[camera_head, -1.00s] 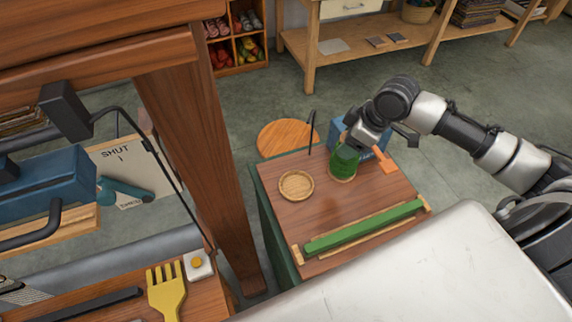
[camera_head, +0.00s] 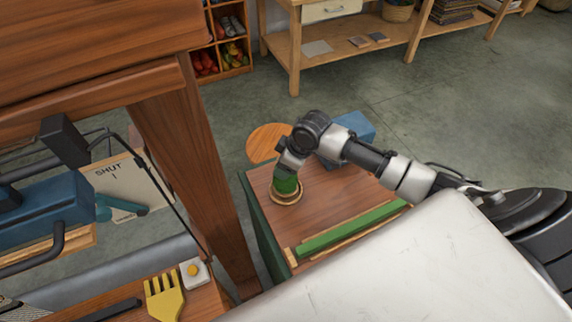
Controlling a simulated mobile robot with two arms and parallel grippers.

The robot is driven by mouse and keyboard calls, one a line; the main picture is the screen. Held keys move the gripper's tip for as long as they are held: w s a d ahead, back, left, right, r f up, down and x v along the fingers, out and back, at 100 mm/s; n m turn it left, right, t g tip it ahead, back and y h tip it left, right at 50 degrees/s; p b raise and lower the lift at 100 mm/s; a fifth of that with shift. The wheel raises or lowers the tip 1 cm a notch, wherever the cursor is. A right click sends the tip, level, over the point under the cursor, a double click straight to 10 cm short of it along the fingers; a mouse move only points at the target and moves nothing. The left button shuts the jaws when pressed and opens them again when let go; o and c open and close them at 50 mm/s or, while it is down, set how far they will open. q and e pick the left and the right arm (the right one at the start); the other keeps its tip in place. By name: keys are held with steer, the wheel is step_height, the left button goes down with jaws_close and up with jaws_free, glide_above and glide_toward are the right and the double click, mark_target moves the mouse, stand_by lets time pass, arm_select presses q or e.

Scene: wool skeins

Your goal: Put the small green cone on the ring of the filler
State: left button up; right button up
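The small green cone (camera_head: 287,184) is upright at the left part of a small wooden-topped stand with a green side (camera_head: 318,217). A round tan ring (camera_head: 287,199) lies on that top, and the cone is over it, inside its outline. I cannot tell whether the cone's base touches the ring. My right gripper (camera_head: 288,172) comes down from above and is shut on the top of the cone; its fingers are partly hidden by the wrist. My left gripper is not in view.
A long green bar (camera_head: 350,229) lies along the stand's near edge. A blue box (camera_head: 356,125) is behind my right arm, and a round wooden top (camera_head: 266,141) is beyond the stand. A thick wooden post (camera_head: 185,150) rises close on the left.

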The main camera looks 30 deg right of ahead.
steer(key=shift+f, duration=1.15)
steer(key=o, duration=1.3)
steer(key=b+v, duration=0.1)
steer(key=v, duration=1.1)
steer(key=shift+d, duration=0.1)
